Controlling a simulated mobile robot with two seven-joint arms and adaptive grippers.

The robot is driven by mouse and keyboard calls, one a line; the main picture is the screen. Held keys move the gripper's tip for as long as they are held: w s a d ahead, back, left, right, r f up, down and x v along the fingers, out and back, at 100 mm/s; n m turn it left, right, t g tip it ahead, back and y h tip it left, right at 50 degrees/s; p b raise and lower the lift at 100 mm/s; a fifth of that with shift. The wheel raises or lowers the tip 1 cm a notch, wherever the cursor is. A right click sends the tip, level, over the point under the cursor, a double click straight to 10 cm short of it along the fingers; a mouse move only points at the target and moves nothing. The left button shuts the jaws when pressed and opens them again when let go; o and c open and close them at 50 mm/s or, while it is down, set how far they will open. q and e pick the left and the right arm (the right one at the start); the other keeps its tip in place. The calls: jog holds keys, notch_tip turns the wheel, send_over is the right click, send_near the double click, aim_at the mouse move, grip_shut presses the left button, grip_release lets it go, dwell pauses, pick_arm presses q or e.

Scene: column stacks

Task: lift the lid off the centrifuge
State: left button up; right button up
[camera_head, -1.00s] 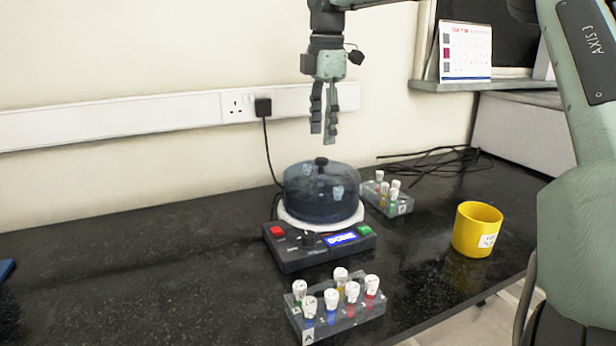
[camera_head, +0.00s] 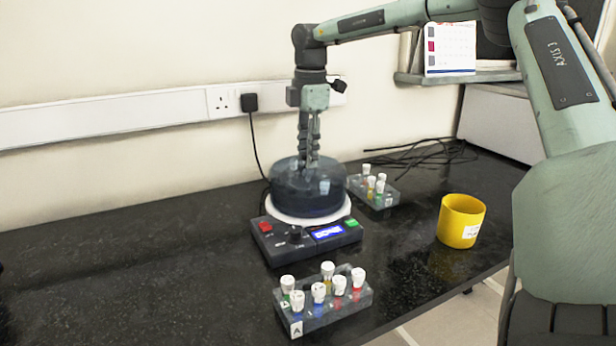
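The centrifuge (camera_head: 283,240) stands on the black bench, a dark base with a red and a green button and a lit blue display. Its dark, see-through round lid (camera_head: 308,192) sits on it above a white rim. My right gripper (camera_head: 308,166) points straight down over the middle of the lid, its fingertips at the lid's top. The knob on the lid is hidden by the fingers, and I cannot tell whether they are closed on it. My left gripper is not in view.
A tube rack marked A (camera_head: 325,312) stands in front of the centrifuge. A smaller rack (camera_head: 378,196) stands behind it to the right, near loose black cables (camera_head: 425,155). A yellow cup (camera_head: 460,221) is further right. The bench's left side is mostly clear.

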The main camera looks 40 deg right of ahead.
grip_shut()
jog(key=shift+r, duration=0.1)
jog(key=shift+r, duration=0.2)
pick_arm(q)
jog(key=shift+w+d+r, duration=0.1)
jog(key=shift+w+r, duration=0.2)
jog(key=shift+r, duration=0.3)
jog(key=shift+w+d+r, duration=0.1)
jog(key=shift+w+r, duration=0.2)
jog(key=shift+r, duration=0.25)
pick_arm(e)
notch_tip(320, 180, up, 10)
